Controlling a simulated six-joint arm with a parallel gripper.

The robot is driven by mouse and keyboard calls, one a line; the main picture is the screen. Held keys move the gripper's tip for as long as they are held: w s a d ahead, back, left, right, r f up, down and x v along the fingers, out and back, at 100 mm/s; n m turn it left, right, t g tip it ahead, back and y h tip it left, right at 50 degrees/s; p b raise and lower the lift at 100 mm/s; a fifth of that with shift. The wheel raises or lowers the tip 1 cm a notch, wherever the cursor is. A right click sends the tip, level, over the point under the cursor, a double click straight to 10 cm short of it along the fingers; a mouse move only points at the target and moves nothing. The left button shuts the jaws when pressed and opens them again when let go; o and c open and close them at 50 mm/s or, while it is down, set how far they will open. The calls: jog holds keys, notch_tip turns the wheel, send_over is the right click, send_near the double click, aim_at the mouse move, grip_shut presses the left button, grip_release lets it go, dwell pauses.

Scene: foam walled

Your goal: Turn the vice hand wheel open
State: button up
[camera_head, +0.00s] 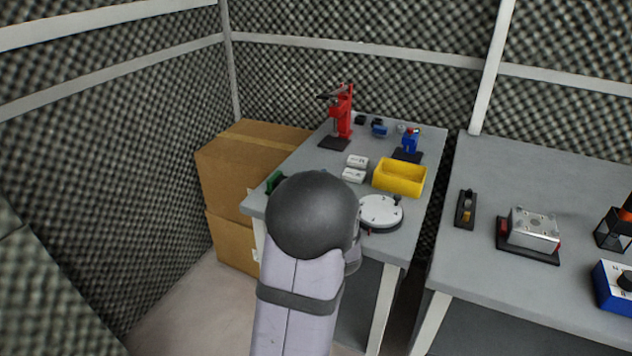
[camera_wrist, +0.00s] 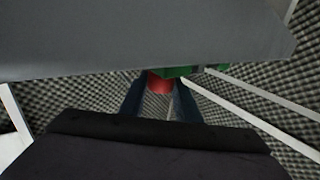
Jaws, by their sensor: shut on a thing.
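The green vice (camera_head: 274,182) sits at the left edge of the left table, partly hidden behind my arm. In the wrist view a strip of the green vice (camera_wrist: 186,71) shows at the table edge, with its red hand wheel (camera_wrist: 160,84) just below it. My gripper (camera_wrist: 160,91) has its two fingers on either side of the red wheel and is shut on it. The fingertips and most of the wheel's face are hard to make out. In the head view my gripper is hidden behind my arm.
The left table (camera_head: 307,160) also carries a red press (camera_head: 341,113), a yellow bin (camera_head: 399,177), a round white disc device (camera_head: 380,211) and small blue parts. Cardboard boxes (camera_head: 240,165) stand close to its left side. A second table (camera_head: 480,265) stands right, across a gap.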

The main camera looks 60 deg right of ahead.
jog(key=shift+r, duration=0.2)
dwell(0.3)
jog(key=o, duration=1)
jog(key=shift+d, duration=0.1)
jog(key=shift+o, duration=0.2)
jog(key=shift+f, duration=0.1)
jog(key=shift+s, duration=0.1)
jog(key=shift+s+a, duration=0.15)
jog(key=shift+a, duration=0.15)
jog(key=shift+v, duration=3.3)
